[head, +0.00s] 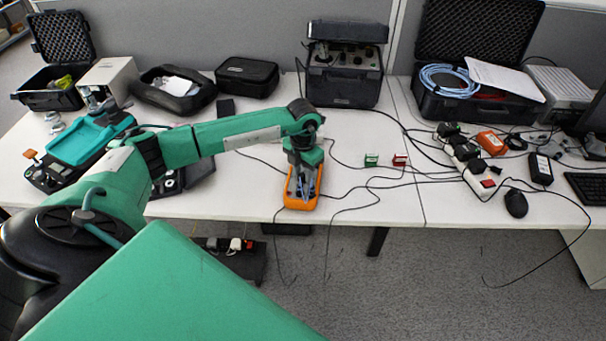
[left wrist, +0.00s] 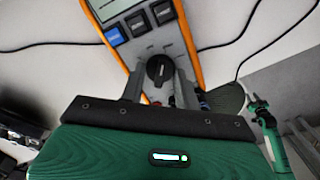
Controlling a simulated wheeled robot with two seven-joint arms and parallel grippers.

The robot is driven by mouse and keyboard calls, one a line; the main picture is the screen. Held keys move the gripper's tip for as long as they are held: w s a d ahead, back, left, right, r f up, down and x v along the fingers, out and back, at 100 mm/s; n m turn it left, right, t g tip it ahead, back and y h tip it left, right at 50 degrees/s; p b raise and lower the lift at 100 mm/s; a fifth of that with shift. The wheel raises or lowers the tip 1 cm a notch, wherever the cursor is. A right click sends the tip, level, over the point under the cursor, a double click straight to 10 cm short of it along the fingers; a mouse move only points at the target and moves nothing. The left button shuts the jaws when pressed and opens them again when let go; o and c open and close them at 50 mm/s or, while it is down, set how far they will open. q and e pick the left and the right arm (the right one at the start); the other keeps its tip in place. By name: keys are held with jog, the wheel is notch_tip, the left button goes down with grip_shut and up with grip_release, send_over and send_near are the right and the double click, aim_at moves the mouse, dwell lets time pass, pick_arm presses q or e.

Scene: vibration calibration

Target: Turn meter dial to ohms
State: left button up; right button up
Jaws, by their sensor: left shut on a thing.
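The meter is orange and grey and lies on the white table near its front edge in the head view (head: 299,206). In the left wrist view the meter (left wrist: 139,36) shows blue and dark buttons, part of its screen and a round black dial (left wrist: 160,71). My left gripper (head: 302,190) points down over the meter. In the left wrist view its two fingers (left wrist: 156,85) stand on either side of the dial and are shut on it. The dial's setting cannot be read. My right gripper is not in view.
A green block (head: 371,160) and a red block (head: 400,160) lie right of the meter among loose black cables. A black instrument case (head: 343,85) stands behind. A power strip (head: 480,178) and mouse (head: 515,203) lie at right.

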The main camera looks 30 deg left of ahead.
aim_at(303, 173)
pick_arm(q)
jog(key=shift+m, duration=0.6)
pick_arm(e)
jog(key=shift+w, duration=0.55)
pick_arm(q)
jog(key=o, duration=1)
notch_tip(303, 173, up, 14)
jog(key=shift+f+b, duration=0.1)
jog(key=shift+b, duration=0.9)
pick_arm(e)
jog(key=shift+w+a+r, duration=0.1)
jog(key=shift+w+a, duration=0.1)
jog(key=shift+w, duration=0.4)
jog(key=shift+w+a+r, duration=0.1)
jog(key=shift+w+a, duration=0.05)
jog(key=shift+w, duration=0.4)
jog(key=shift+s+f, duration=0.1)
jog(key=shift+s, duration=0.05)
